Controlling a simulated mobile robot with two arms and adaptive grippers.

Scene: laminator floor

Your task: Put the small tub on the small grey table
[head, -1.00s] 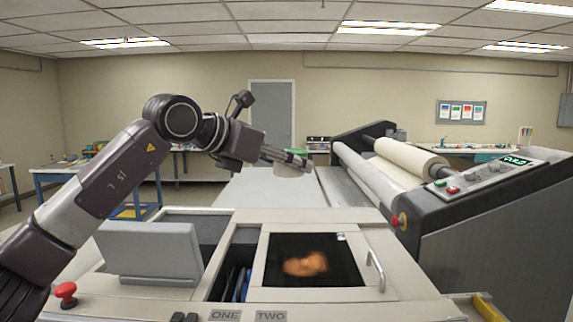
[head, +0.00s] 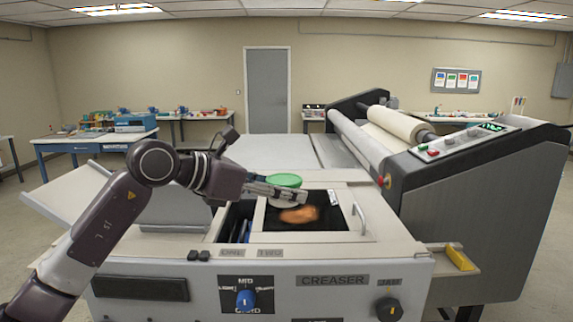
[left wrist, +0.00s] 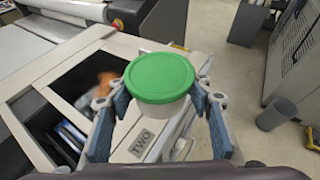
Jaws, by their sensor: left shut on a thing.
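The small tub (head: 285,181) has a green lid and a whitish body. It also shows in the left wrist view (left wrist: 161,78), upright between the fingers. My left gripper (head: 290,193) is shut on the tub's sides and holds it above the creaser's dark window; the wrist view shows the fingers (left wrist: 160,103) on either side of it. I cannot make out a small grey table for certain in either view. My right gripper is not in view.
The creaser (head: 340,281) stands close in front, with a blue knob (head: 245,299) and a window handle (head: 358,219). The laminator (head: 480,205) stands at the right. A blue-edged table (head: 88,145) stands at the left. A grey bin (left wrist: 276,114) stands on the floor.

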